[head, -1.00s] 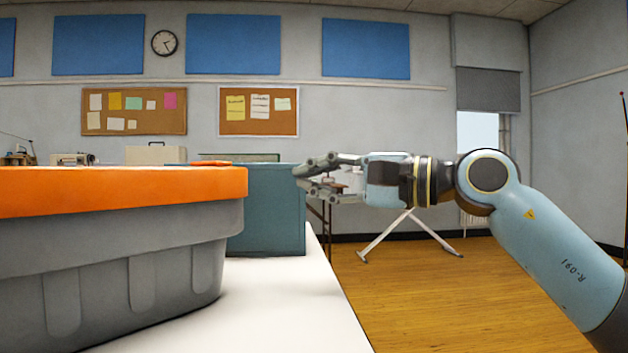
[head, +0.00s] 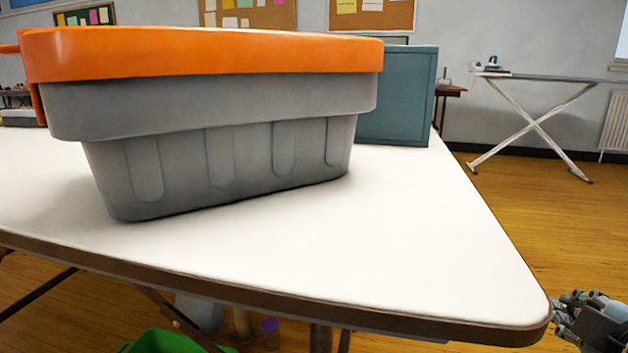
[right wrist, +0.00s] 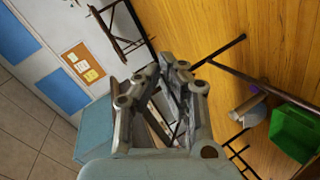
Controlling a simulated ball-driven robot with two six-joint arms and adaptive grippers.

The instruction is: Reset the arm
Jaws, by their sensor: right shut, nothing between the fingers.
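My right gripper (head: 572,302) is at the lower right edge of the head view, low beside the table's right corner and partly cut off by the frame. Its fingers fill the middle of the right wrist view (right wrist: 172,62); they are together with nothing between them. It is apart from the bin and the table top. My left gripper is not in view.
A grey bin with an orange lid (head: 210,130) stands on the white table (head: 400,230). A teal box (head: 400,100) stands behind it. A green container (right wrist: 295,130) is on the floor. An ironing board (head: 540,78) stands at the back right.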

